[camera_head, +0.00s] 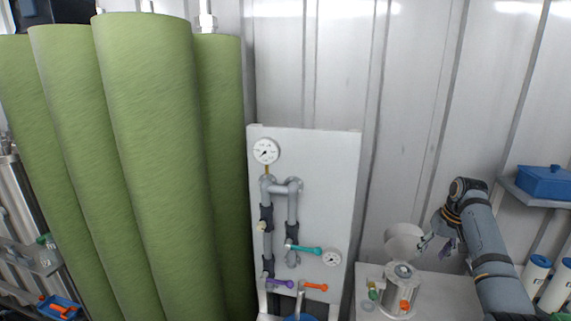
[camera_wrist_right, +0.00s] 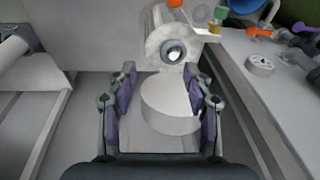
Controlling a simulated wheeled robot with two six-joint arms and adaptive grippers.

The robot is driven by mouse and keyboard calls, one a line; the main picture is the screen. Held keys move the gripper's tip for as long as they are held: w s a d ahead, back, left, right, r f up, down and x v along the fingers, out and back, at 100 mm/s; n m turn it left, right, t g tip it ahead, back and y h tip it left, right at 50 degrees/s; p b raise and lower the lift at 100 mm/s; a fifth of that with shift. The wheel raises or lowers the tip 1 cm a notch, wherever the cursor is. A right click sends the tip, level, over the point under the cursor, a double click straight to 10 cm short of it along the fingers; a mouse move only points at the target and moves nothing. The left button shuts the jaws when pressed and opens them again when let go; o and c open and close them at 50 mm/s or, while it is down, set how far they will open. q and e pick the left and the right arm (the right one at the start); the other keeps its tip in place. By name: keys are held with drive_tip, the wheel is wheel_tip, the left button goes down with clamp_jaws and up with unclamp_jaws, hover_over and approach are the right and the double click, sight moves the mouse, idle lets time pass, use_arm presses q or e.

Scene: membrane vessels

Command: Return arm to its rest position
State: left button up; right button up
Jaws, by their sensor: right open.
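My right arm comes in from the right in the head view. Its gripper (camera_head: 436,243) is above the small white table (camera_head: 450,298). In the wrist view the right gripper (camera_wrist_right: 160,78) is open, with purple-padded fingers spread apart. A white round lid-like piece (camera_wrist_right: 170,104) shows between the fingers in that view; I cannot tell whether they touch it. In the head view the white piece (camera_head: 404,238) is just left of the fingertips. A metal vessel (camera_head: 401,288) with orange and green fittings stands below it; it also shows in the wrist view (camera_wrist_right: 168,45). My left gripper is not in view.
Tall green cylinders (camera_head: 150,150) fill the left. A white panel (camera_head: 338,190) with gauges, grey pipes and coloured valve handles stands at centre. At right a shelf holds a blue box (camera_head: 545,184), with white cylinders (camera_head: 538,272) below. A ribbed metal wall is behind.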

drive_tip(key=s+a+f+n+h, duration=0.1)
drive_tip(key=s+a+f, duration=0.35)
drive_tip(key=f, duration=0.25)
drive_tip(key=s+a+f+n, duration=0.1)
drive_tip(key=s+a+f, duration=0.2)
drive_tip(key=s+f, duration=0.3)
drive_tip(key=s+a+f+n+h, duration=0.1)
drive_tip(key=s+a+f, duration=0.35)
drive_tip(key=f, duration=0.25)
drive_tip(key=s+a+r+t, duration=0.1)
drive_tip(key=s+a, duration=0.2)
drive_tip(key=s, duration=0.7)
drive_tip(key=s+a, duration=0.3)
drive_tip(key=s, duration=0.7)
wheel_tip(320, 180, down, 27)
drive_tip(key=s+d+g+b, duration=0.1)
drive_tip(key=s+d+b, duration=0.1)
use_arm(q)
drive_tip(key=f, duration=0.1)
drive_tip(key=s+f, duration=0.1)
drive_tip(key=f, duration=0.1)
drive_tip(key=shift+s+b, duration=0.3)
drive_tip(key=shift+b, duration=0.1)
use_arm(e)
drive_tip(key=s+d+f+g, duration=0.1)
drive_tip(key=s+f, duration=1.6)
drive_tip(key=s, duration=0.1)
drive_tip(key=shift+s+d+f+m+y, duration=0.2)
drive_tip(key=shift+s+f+m+y, duration=0.05)
drive_tip(key=shift+f+m+y, duration=0.1)
